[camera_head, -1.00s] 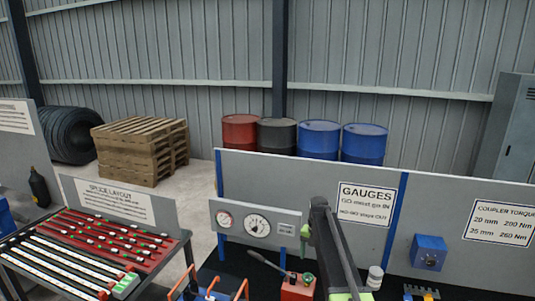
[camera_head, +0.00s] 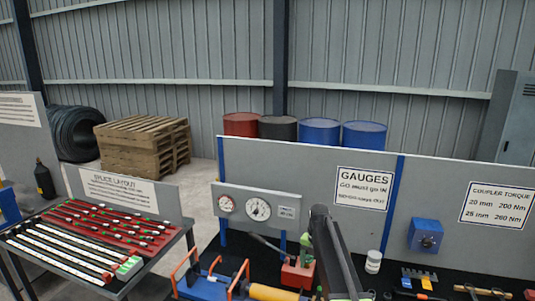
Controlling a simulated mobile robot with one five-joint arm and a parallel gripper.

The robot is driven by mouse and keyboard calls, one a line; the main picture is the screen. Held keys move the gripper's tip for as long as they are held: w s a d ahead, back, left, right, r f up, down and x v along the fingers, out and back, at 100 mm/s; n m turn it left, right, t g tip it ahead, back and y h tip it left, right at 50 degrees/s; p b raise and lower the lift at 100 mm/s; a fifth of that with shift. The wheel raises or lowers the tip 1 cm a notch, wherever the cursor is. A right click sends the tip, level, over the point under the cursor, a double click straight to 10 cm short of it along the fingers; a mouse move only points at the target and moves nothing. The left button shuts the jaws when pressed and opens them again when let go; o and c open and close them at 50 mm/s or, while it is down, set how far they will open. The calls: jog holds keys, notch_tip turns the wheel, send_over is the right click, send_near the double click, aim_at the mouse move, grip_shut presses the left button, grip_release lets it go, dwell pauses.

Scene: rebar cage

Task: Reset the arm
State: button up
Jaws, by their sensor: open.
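My dark arm link (camera_head: 335,252) rises from the bottom edge, right of the middle, with its top end in front of the gauge panel. Small green parts show beside its upper part and at its foot. I cannot make out two jaws or fingertips in the picture, and nothing held shows. The arm covers part of the black bench behind it.
A red box tool (camera_head: 297,274) stands close left of the arm, with a yellow cylinder (camera_head: 274,293) before it. A white canister (camera_head: 373,261) and blue box (camera_head: 425,237) are to the right. A splice table (camera_head: 150,262) stands left.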

jog(key=s+f+m+b, duration=0.4)
jog(key=s+f, duration=0.1)
jog(key=s, duration=0.1)
jog(key=s+a+f+m+b, duration=0.1)
jog(key=s+f+m+b, duration=0.3)
jog(key=s+f+b, duration=0.1)
jog(key=s+f+m+b, duration=0.5)
jog(key=s+f, duration=0.1)
jog(key=s, duration=0.2)
jog(key=shift+a+f, duration=0.1)
jog(key=shift+a, duration=0.05)
jog(key=s+m, duration=0.6)
jog(key=m, duration=1.1)
jog(key=shift+s, duration=0.15)
